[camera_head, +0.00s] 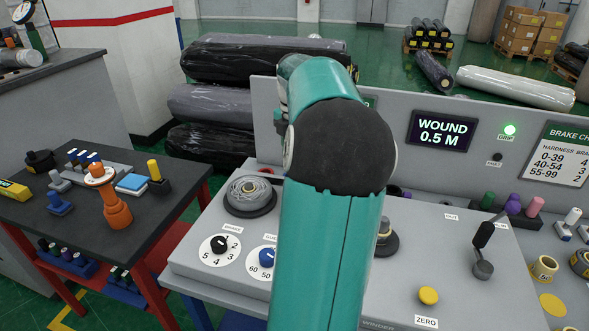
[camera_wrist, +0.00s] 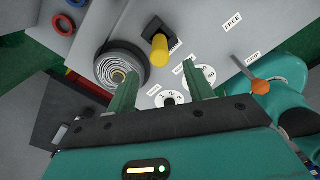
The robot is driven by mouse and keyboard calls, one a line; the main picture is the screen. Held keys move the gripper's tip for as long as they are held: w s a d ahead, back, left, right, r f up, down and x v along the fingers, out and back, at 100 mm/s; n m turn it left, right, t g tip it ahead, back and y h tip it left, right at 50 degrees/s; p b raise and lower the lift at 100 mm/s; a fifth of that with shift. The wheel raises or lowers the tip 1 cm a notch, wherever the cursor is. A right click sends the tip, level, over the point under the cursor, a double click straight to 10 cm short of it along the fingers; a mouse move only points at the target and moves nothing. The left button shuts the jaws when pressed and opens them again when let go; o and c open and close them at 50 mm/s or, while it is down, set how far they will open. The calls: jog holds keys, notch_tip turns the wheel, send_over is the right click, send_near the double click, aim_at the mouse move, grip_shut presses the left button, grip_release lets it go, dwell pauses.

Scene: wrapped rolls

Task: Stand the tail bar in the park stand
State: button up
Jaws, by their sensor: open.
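My gripper (camera_wrist: 162,84) is open, with its two green fingers apart and nothing between them. In the head view my own arm hides it. In the wrist view a yellow cylinder (camera_wrist: 159,50) rises from a black block on the grey console, beyond the fingertips and not touched by them. It may be the tail bar's grip, but I cannot tell. A grey wound coil (camera_wrist: 121,66) lies beside it, past the left finger. In the head view a yellow-topped cylinder (camera_head: 154,169) stands in a black block on the dark side table. I cannot tell which piece is the park stand.
The console has a brake dial (camera_head: 219,245), a yellow button (camera_head: 428,295), and a black lever (camera_head: 483,237). A display (camera_head: 440,132) reads WOUND 0.5 M. In the wrist view an orange-tipped lever (camera_wrist: 261,87) lies to the right. The side table (camera_head: 150,212) holds several small items.

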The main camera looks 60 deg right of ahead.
jog(key=shift+r, duration=2.15)
jog(key=w+a+m+h, duration=0.15)
jog(key=w+a, duration=0.25)
jog(key=a, duration=0.4)
jog(key=w+a+r+m, duration=0.15)
jog(key=w+a, duration=0.25)
jog(key=a, duration=0.4)
jog(key=w+a+m+h, duration=0.15)
jog(key=w+a, duration=0.25)
jog(key=a, duration=0.4)
jog(key=s+a+f+m+t+y, duration=0.1)
jog(key=s+a+f+m+t, duration=0.1)
jog(key=a, duration=0.6)
jog(key=s+a+f+m+t+y, duration=0.1)
jog(key=s+a+f+m, duration=0.1)
jog(key=a, duration=0.7)
jog(key=s+a+f+m+t+y, duration=0.1)
jog(key=s+a+f+m+t, duration=0.1)
jog(key=a, duration=0.6)
jog(key=shift+s+a+f+m+t, duration=0.15)
jog(key=shift+s+f+m+t, duration=0.25)
jog(key=shift+s+m, duration=0.7)
jog(key=shift+w+f, duration=0.1)
jog(key=shift+w, duration=0.05)
